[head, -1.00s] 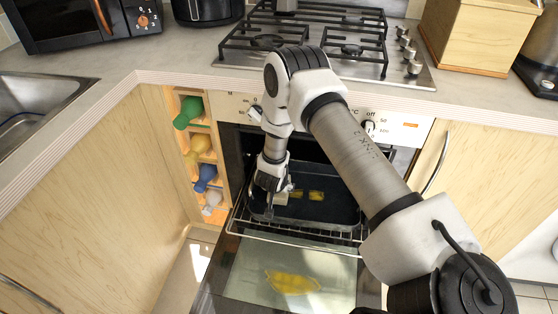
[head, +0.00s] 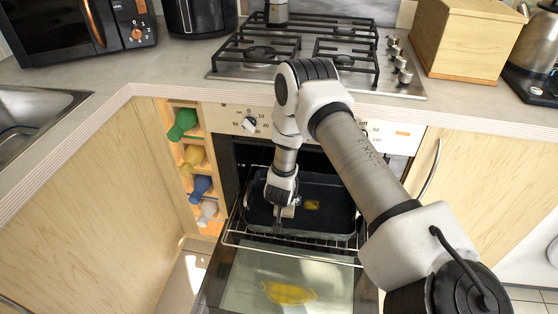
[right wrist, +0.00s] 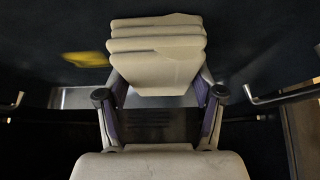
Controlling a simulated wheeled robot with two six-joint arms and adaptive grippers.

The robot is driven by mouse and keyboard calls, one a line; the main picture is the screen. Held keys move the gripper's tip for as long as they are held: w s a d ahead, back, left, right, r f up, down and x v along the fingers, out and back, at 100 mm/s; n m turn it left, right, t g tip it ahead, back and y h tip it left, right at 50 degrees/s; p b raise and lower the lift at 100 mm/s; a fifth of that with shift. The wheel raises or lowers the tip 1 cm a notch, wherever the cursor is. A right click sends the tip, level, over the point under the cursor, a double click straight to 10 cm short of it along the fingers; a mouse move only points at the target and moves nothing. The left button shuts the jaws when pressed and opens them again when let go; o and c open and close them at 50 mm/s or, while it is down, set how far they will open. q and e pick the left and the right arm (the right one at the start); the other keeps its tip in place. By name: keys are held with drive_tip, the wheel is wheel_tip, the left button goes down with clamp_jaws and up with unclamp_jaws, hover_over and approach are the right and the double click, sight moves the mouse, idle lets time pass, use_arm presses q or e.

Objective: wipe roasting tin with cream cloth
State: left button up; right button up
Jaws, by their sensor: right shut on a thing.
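The dark roasting tin (head: 338,218) sits on the rack of the open oven. A yellow smear (head: 312,205) shows on its floor, right of my gripper; a yellow patch also shows at the left in the right wrist view (right wrist: 85,59). My right gripper (head: 283,203) reaches down into the left part of the tin. It is shut on the folded cream cloth (right wrist: 157,55), which sticks out beyond the fingertips. In the head view the cloth (head: 290,212) is small and low against the tin's floor; I cannot tell how firmly it touches. My left gripper is out of view.
The oven door (head: 255,270) hangs open with a yellow patch (head: 289,292) on its glass. The wire rack (head: 300,243) juts out in front of the tin. A bottle rack (head: 190,160) stands left of the oven. The hob (head: 320,75) is above.

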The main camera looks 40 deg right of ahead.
sight(318, 205)
drive_tip(key=shift+s+d+f+p, duration=0.15)
drive_tip(key=shift+s+d+p, duration=0.25)
drive_tip(key=shift+s+d, duration=0.9)
drive_tip(key=shift+a, duration=0.1)
drive_tip(key=shift+s+d+p, duration=0.75)
drive_tip(key=shift+s+d, duration=0.25)
drive_tip(key=shift+s, duration=0.2)
drive_tip(key=shift+s+d, duration=0.2)
drive_tip(key=shift+s+d+p, duration=0.6)
drive_tip(key=shift+s+d, duration=0.4)
drive_tip(key=shift+s, duration=0.15)
drive_tip(key=shift+s+d+f, duration=0.1)
drive_tip(key=shift+s+d, duration=0.05)
drive_tip(key=shift+s, duration=0.1)
